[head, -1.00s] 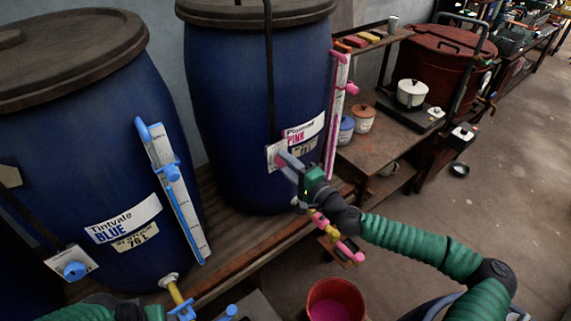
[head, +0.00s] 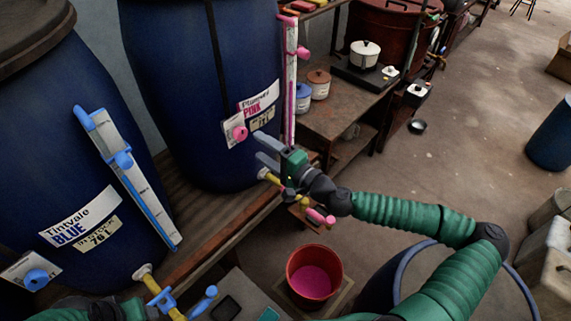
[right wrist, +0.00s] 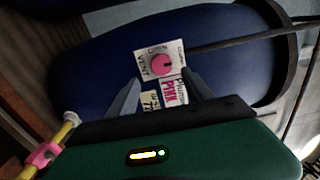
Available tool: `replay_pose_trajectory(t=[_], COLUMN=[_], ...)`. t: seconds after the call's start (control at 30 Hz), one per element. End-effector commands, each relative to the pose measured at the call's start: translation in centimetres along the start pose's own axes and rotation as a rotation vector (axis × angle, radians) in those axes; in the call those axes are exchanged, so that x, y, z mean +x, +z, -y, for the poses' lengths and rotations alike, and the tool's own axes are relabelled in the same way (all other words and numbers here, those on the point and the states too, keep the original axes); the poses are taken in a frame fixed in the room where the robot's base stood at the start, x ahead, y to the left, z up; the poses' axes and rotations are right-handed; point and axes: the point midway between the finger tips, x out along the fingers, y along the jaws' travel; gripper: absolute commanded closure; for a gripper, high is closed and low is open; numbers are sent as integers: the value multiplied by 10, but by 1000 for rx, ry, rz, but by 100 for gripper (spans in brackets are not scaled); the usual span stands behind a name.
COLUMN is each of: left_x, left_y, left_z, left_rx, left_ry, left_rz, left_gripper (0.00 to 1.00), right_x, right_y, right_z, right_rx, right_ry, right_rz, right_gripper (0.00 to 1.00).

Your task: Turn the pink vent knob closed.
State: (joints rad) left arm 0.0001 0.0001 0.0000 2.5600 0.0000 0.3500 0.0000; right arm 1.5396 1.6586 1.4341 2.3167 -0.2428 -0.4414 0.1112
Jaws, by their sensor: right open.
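The pink vent knob (head: 240,133) sits on a small white plate on the front of the blue Plumwell pink vat (head: 190,90). In the right wrist view the round knob (right wrist: 162,63) shows whole on its plate marked VENT, with a small dark mark on its face. My right gripper (head: 262,150) is open and empty, just below and to the right of the knob, apart from it. In the right wrist view its two fingers (right wrist: 160,88) stand either side, short of the knob. My left gripper (head: 130,308) shows only partly at the bottom left; its fingers are hidden.
A yellow tap with a pink handle (head: 318,216) is below my right gripper. A red bucket (head: 299,268) with pink liquid stands below it. A pink-edged gauge (head: 291,85) rises right of the knob. The blue vat (head: 75,160) stands at left.

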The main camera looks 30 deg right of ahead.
Motion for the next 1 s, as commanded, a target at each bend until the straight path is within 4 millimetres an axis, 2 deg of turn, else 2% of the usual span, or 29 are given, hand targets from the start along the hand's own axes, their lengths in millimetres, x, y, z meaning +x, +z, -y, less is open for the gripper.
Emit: replay_pose_trajectory(t=[0.03,0.2,0.3,0.4,0.9,0.97,1.0], left_x=[5,12,14,15,14,14,14], left_y=[1,3,3,3,3,3,3], left_z=[0,0,0,0,0,0,0], left_rx=[0,0,0,0,0,0,0], left_ry=[0,0,0,0,0,0,0], left_rz=[0,0,0,0,0,0,0], left_gripper=[41,41,41,41,41,41,41], right_x=[-17,-63,-82,-94,-98,-96,-93], right_y=[-2,-4,-3,-2,-2,3,12], right_z=[-3,-4,-4,-3,-3,-7,-14], right_rx=[-2,2,2,2,3,1,-2], right_ry=[1,2,2,3,4,17,39], right_rz=[-5,-6,-4,-2,1,16,42], right_gripper=[41,41,41,41,41,41,41])
